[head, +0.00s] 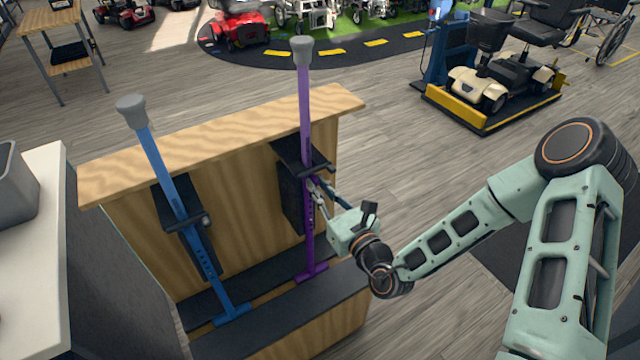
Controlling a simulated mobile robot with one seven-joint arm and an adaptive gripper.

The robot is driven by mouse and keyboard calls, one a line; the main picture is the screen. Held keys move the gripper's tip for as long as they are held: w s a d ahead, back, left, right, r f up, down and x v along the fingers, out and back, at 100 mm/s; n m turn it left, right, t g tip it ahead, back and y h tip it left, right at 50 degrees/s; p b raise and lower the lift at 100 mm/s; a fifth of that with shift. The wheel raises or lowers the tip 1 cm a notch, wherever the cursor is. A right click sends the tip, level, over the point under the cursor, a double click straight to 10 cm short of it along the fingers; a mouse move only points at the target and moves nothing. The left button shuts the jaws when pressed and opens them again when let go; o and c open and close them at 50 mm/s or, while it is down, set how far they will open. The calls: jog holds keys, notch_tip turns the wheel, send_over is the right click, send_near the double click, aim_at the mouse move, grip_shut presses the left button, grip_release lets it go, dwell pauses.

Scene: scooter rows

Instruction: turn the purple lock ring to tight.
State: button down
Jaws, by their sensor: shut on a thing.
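A purple cane (304,110) with a grey cap stands nearly upright in the right bay of a wooden stand, held by a black bracket. My gripper (316,190) reaches it from the right, just below the bracket, and is shut on the cane's lock ring. The ring is mostly hidden by the fingers and too small to show how far it is turned. The lower purple tube with its holes shows below the fingers, down to the purple foot.
A blue cane (172,175) leans in the left bay of the wooden stand (230,135). A white counter (35,200) with a grey bin is at the left. A beige scooter (500,75) on a yellow-edged platform is at the back right. Open floor lies behind the stand.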

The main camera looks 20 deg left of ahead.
dwell(0.4)
jog(key=c, duration=2)
grip_release()
jog(key=shift+o, duration=0.2)
jog(key=v, duration=0.7)
jog(key=shift+s, duration=0.2)
jog(key=shift+d, duration=0.1)
